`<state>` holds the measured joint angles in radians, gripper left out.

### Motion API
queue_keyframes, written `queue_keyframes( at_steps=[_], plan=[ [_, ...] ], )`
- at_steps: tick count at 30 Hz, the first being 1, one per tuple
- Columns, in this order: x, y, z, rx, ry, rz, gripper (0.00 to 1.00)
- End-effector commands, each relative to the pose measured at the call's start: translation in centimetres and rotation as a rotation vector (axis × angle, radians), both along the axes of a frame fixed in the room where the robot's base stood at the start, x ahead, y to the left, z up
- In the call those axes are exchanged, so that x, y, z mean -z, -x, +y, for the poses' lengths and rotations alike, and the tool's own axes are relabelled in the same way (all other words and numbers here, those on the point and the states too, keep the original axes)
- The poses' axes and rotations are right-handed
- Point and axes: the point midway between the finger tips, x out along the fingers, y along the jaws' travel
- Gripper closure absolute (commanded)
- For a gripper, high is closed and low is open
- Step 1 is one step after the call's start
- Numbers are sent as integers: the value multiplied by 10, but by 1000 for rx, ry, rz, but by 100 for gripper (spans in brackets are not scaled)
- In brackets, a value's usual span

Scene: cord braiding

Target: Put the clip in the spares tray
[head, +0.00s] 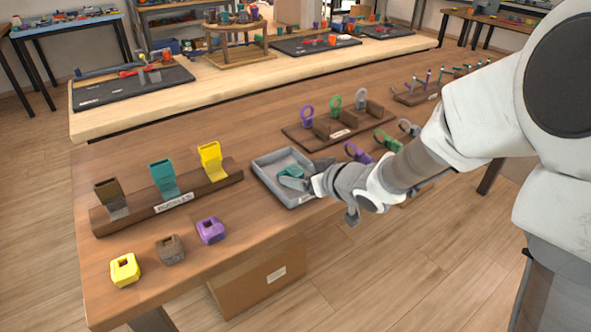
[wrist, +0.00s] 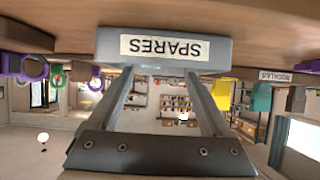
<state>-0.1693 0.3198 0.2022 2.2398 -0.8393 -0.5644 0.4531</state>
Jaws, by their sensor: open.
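The grey spares tray (head: 262,175) lies on the wooden table in the middle of the head view. A teal piece (head: 291,171), which looks like the clip, lies inside it; its shape is partly hidden by my gripper. My gripper (head: 305,183) reaches in from the right, low over the tray's right side. In the wrist view, which is upside down, the tray's wall (wrist: 215,50) with its SPARES label is just beyond my fingertips (wrist: 157,78). The fingers are apart with nothing between them. I cannot tell whether they touch the tray.
A wooden buckle rack (head: 140,212) holds brown, teal and yellow pieces to the left. Loose yellow (head: 124,270), brown (head: 171,250) and purple (head: 211,230) buckles lie in front of it. A rack with rings (head: 335,128) stands behind the tray. A cardboard box (head: 260,280) is under the table.

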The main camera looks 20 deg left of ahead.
Motion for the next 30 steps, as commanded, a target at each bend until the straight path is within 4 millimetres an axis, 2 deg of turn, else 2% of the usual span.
queue_keyframes(
  at_steps=[1,10,16,23,26,29,30],
  plan=[
    [-12,7,-9,3,0,-2,17],
    [-38,40,-49,2,1,-1,17],
    [-43,49,-59,-1,0,0,17],
    [-45,48,-63,13,10,-5,17],
    [-54,40,-82,84,58,-26,17],
    [-72,30,-120,223,148,-49,17],
    [-81,29,-139,292,188,-51,17]
  ],
)
